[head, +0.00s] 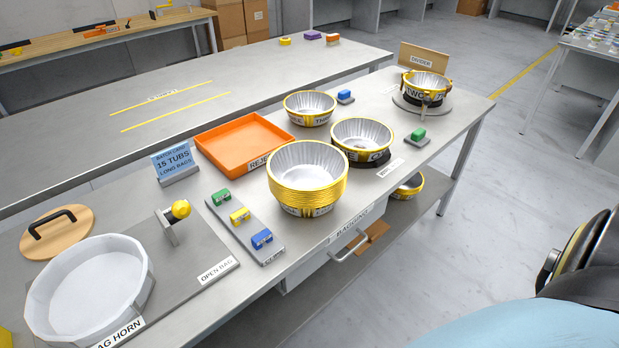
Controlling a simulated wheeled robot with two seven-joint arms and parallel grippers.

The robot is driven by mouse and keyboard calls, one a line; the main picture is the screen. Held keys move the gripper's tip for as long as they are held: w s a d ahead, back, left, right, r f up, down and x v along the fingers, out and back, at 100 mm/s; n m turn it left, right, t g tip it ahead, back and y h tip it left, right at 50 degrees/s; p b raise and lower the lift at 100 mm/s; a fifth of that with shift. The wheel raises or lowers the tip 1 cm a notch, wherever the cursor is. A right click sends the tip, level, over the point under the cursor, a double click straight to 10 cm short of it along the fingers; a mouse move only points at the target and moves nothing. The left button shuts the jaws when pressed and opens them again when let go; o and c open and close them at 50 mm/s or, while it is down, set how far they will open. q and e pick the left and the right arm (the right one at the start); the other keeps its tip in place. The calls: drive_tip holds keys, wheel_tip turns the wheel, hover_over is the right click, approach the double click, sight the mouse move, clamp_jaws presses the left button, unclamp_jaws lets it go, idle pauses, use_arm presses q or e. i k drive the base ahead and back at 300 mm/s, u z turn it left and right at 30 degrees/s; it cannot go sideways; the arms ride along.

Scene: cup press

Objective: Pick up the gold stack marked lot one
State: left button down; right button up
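Several stacks of silver foil tubs with gold outer sides stand on the grey bench. The middle one (362,132), right of centre, has a dark band with partly visible lettering that seems to end in "E", then "O"; it may read ONE. A taller gold stack (307,186) stands in front of it to the left; its low label is too small to read. A short stack (310,104) behind has a label that seems to start "TH". Another stack (425,84) on a round grey stand reads TWO. Neither gripper is in view.
An orange tray (243,138) lies left of the stacks. Green, yellow and blue blocks sit on a grey strip (247,232). A white round bag horn (88,290) is at front left, a divider board (424,55) at far right. Another gold stack (409,186) sits on the lower shelf.

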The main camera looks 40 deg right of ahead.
sight(307, 178)
drive_tip(key=k, duration=0.5)
drive_tip(key=z, duration=1.95)
drive_tip(key=i, duration=1.2)
drive_tip(key=u, duration=2.15)
